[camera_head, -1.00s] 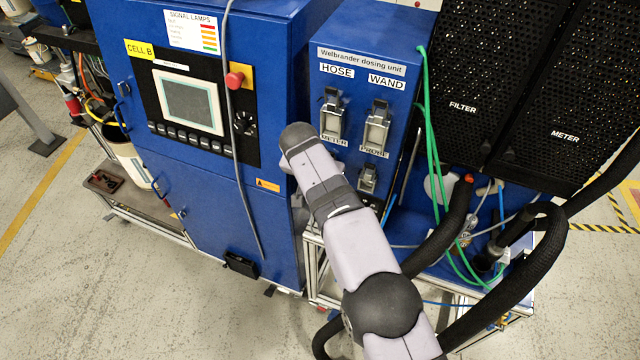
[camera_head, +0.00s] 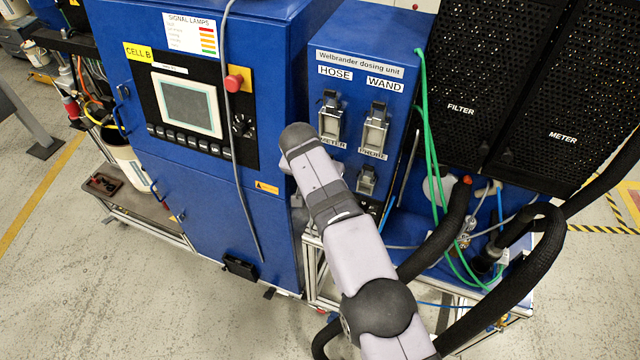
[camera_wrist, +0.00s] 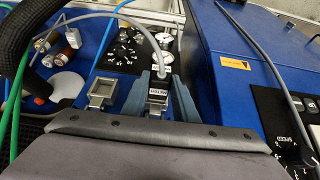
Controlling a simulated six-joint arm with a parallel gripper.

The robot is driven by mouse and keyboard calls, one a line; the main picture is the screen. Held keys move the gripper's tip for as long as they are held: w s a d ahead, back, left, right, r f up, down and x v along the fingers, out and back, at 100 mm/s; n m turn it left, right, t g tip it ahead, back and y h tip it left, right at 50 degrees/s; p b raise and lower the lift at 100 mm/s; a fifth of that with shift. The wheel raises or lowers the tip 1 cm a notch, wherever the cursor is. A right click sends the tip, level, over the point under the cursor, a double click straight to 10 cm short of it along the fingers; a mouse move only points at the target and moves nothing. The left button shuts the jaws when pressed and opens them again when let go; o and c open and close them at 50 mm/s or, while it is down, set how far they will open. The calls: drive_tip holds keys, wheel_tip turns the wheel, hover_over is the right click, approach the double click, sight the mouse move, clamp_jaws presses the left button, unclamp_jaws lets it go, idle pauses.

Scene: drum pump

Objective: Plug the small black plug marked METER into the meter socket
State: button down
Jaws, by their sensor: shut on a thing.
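In the wrist view a small black plug (camera_wrist: 159,86) with a white METER label sits between the blue-grey fingers of my gripper (camera_wrist: 161,92), which is shut on it. A grey cable runs up from the plug. The square metal meter socket (camera_wrist: 157,102) shows just below the plug, in line with it; I cannot tell how far the plug is in. In the head view my arm hides the plug, the fingers and the meter socket; only the METER label (camera_head: 333,143) shows above that spot.
A similar empty probe socket (camera_wrist: 101,92) lies left of my gripper; it also shows in the head view (camera_head: 367,180). Two larger latched sockets, hose (camera_head: 331,115) and wand (camera_head: 375,128), are above. The blue cabinet (camera_head: 240,220) stands close on the left; green cables (camera_head: 430,150) hang right.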

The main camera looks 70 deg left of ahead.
drive_tip(key=shift+w+a, duration=0.1)
drive_tip(key=shift+w, duration=0.05)
drive_tip(key=c, duration=1.3)
unclamp_jaws()
drive_tip(key=shift+c, duration=0.2)
drive_tip(key=b+v, duration=0.1)
drive_tip(key=v, duration=0.8)
